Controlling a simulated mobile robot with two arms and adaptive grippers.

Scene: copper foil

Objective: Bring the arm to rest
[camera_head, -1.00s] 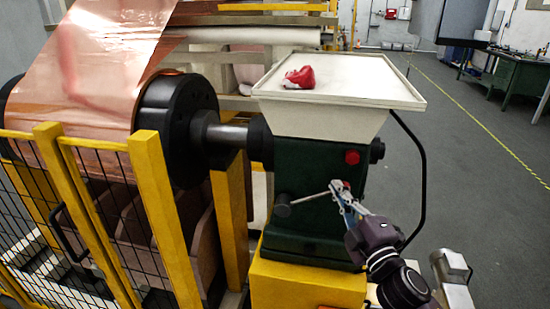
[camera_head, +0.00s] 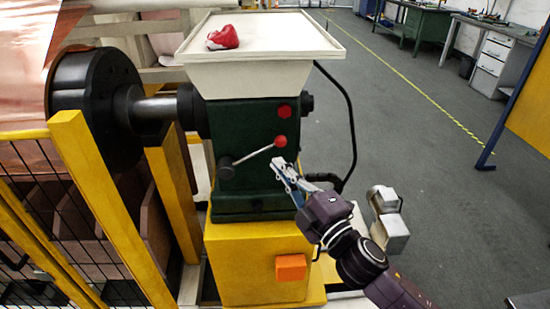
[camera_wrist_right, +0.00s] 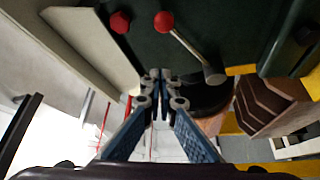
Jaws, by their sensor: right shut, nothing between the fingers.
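My right gripper (camera_head: 281,166) is shut and empty, in front of the dark green machine housing (camera_head: 245,122). It is just below the red knob (camera_head: 280,141) of the grey lever (camera_head: 251,157) and looks apart from it. In the right wrist view the shut fingertips (camera_wrist_right: 161,78) meet in the middle of the picture. There the lever's red knob (camera_wrist_right: 163,21) and a red button (camera_wrist_right: 120,22) show beyond them. My right arm comes in from the lower right. My left gripper is not in view.
A copper foil roll and yellow fence (camera_head: 95,170) stand left. Grey floor (camera_head: 440,170) is open at right.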

